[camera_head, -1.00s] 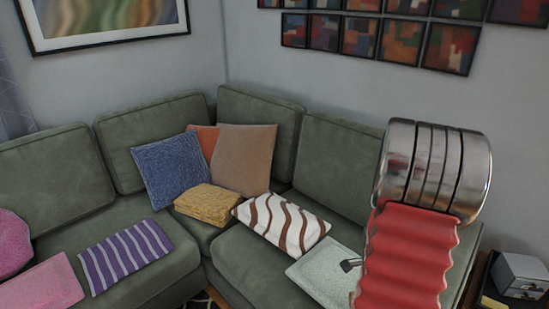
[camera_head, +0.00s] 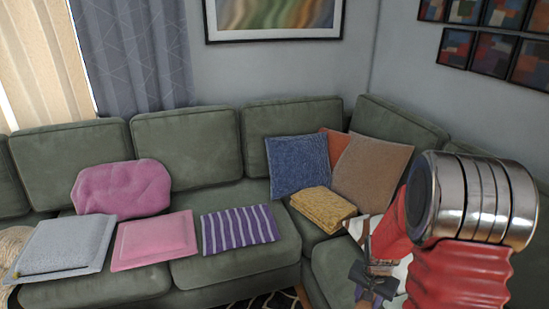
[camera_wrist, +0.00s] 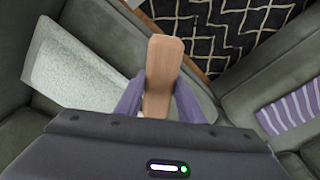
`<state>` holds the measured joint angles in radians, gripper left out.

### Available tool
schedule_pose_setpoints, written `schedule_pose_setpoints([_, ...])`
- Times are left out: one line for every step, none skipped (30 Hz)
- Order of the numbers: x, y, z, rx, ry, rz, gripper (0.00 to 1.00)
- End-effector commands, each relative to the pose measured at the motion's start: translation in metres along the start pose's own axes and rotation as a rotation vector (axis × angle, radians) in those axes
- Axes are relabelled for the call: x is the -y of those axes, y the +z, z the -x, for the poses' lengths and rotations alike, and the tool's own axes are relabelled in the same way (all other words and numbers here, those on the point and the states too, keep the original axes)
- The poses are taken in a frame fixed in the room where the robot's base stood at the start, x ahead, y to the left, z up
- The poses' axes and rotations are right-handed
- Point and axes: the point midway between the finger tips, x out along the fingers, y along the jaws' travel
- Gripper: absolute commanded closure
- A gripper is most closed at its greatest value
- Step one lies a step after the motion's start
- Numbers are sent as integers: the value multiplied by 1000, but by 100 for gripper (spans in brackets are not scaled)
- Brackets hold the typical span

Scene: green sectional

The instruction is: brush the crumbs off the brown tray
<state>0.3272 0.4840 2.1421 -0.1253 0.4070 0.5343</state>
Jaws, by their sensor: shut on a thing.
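My gripper (camera_wrist: 158,98) is shut on a light brown wooden piece (camera_wrist: 163,62), which looks like a handle, perhaps of a brush; no bristles show. In the head view my gripper (camera_head: 374,294) is low at the right, pointing down, partly overlapped by my red arm. I cannot make out a brown tray or crumbs in either view.
The green sectional (camera_head: 130,283) carries a grey-white flat piece (camera_head: 62,243), a pink one (camera_head: 153,240), a purple striped one (camera_head: 240,227) and a folded yellow cloth (camera_head: 323,209). Cushions (camera_head: 297,166) lean at the back. A black patterned rug (camera_wrist: 222,28) covers the floor.

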Motion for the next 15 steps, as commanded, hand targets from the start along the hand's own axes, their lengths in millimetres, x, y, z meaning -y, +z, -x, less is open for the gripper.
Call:
schedule_pose_setpoints([19, 5, 0, 0, -10, 74, 83])
schedule_pose_setpoints([29, 8, 0, 0, -15, 118, 83])
schedule_pose_setpoints([42, 13, 0, 1, -22, 180, 83])
schedule_pose_setpoints([53, 17, -1, 1, -27, 226, 83])
schedule_pose_setpoints([62, 20, 0, 1, -33, 270, 83])
schedule_pose_setpoints([76, 26, 0, 1, -41, 329, 83])
schedule_pose_setpoints([86, 30, 0, 0, -46, 375, 83])
schedule_pose_setpoints([95, 35, 0, 0, -51, 420, 83])
schedule_pose_setpoints([108, 41, 0, 1, -59, 478, 83])
schedule_pose_setpoints([116, 46, 0, 1, -64, 519, 83])
schedule_pose_setpoints([124, 50, 1, 1, -68, 557, 83])
schedule_pose_setpoints([134, 55, 1, 1, -74, 604, 83])
schedule_pose_setpoints([140, 59, 1, 1, -77, 634, 83])
schedule_pose_setpoints([145, 62, 1, 1, -81, 661, 83])
schedule_pose_setpoints([151, 66, 1, 1, -84, 691, 83])
